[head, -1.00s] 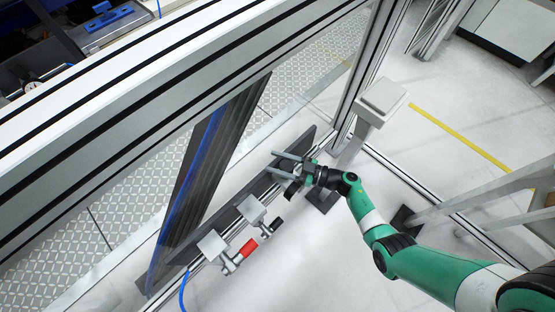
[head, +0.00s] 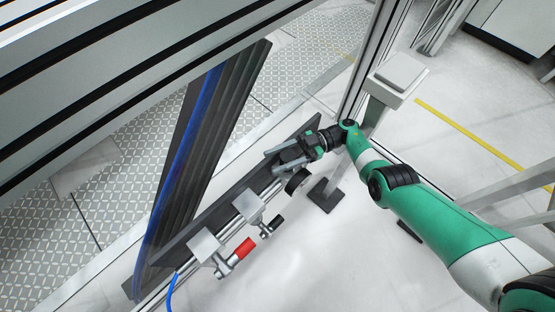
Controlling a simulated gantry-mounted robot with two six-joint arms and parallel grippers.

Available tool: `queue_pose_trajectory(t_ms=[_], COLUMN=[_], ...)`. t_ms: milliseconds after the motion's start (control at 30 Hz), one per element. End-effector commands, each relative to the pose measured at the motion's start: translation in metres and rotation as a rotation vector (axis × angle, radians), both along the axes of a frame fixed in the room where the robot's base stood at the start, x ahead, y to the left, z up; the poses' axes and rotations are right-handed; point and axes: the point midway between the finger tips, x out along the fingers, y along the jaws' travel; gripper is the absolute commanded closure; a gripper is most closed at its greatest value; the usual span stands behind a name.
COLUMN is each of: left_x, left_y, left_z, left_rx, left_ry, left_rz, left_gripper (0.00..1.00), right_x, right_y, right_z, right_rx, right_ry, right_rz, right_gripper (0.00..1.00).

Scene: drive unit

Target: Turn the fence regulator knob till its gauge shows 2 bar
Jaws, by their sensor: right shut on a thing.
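My right gripper (head: 288,162) reaches in from the right at the upper end of the dark mounting plate (head: 232,196) on the fence. Its grey fingers are closed around the regulator knob, which they mostly hide. A dark round gauge (head: 297,180) sits just below the fingers, seen nearly edge-on. Its dial and needle cannot be read from here. My left gripper is out of view.
Lower on the same plate are metal pipe fittings, a red-handled valve (head: 240,253) and a small black-handled part (head: 272,227). A blue hose (head: 171,292) hangs below. A grey post (head: 385,95) stands right of the plate, close to my right arm.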

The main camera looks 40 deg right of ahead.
Motion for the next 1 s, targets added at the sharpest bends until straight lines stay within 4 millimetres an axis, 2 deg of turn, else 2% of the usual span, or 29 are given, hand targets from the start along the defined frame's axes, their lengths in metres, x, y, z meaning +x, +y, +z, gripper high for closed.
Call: queue_pose_trajectory(t_ms=[567,600,733,1000], left_x=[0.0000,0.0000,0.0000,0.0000], left_y=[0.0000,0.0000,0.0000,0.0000], left_z=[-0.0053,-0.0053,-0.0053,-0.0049], left_rx=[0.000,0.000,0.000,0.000], left_ry=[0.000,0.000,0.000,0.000], left_rz=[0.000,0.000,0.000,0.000], left_gripper=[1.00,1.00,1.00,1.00], right_x=[-0.0013,-0.0013,-0.0012,-0.0012], right_y=[0.0007,0.0007,0.0007,0.0006], right_z=[-0.0006,-0.0006,-0.0005,0.0001], right_rx=[-0.002,-0.002,-0.002,-0.002], right_ry=[0.002,0.002,0.002,0.001], right_rz=[0.038,0.038,0.038,0.037], right_gripper=[0.98,0.37,0.13,0.12])
